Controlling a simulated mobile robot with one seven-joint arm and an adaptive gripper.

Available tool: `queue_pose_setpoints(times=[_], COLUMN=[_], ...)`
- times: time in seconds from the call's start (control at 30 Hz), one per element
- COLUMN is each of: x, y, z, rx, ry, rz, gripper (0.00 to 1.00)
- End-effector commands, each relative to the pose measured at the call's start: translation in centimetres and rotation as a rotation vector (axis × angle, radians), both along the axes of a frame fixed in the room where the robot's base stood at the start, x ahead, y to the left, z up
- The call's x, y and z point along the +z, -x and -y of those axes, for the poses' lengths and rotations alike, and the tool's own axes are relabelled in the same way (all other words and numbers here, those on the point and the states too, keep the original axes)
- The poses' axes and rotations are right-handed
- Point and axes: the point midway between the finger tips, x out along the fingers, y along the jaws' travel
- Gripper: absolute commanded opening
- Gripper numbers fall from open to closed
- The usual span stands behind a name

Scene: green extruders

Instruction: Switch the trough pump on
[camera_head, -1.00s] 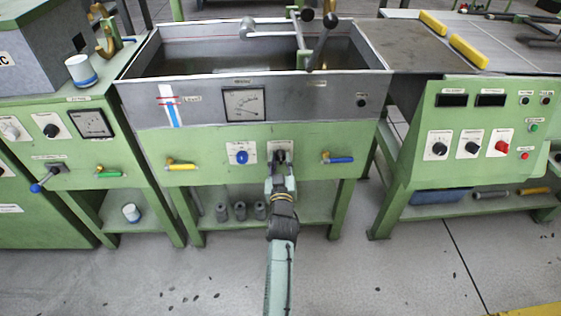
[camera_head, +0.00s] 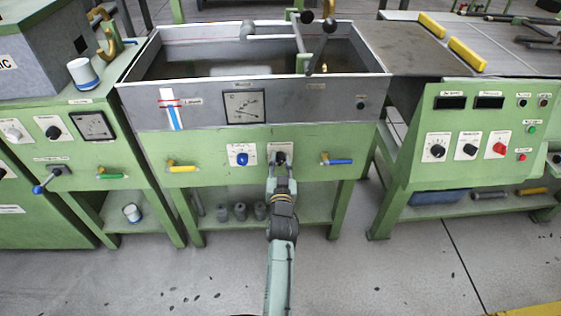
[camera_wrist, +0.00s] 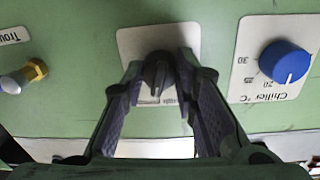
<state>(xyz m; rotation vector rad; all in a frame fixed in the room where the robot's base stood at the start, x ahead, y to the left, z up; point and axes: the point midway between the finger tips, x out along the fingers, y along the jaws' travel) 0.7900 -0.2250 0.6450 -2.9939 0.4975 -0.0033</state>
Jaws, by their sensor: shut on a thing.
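A black rotary knob (camera_head: 281,158) sits on a pale plate on the green front panel below the steel trough (camera_head: 350,96). The knob also shows in the wrist view (camera_wrist: 157,72), its pointer end facing roughly down in that picture. My gripper (camera_head: 281,172) reaches up to it from below; in the wrist view my gripper (camera_wrist: 162,76) has one finger on each side of the knob and is shut on it. The fingers and knob partly hide the plate's label, which I cannot read.
A blue chiller knob (camera_wrist: 285,62) is beside the plate. A yellow-handled valve (camera_head: 182,168) and a blue-handled valve (camera_head: 338,161) stick out on either side. A dial gauge (camera_head: 244,106) is above. Grey cylinders (camera_head: 240,211) stand on the shelf below. Floor in front is clear.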

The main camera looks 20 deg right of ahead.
Motion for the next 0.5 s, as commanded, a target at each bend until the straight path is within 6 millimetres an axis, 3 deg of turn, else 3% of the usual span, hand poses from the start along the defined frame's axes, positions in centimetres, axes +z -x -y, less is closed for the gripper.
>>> queue_pose_setpoints(times=[0.5], x=[0.37], y=[-0.1], z=[-0.04], rx=[0.002], ry=[-0.458], rz=[0.134], gripper=[0.0])
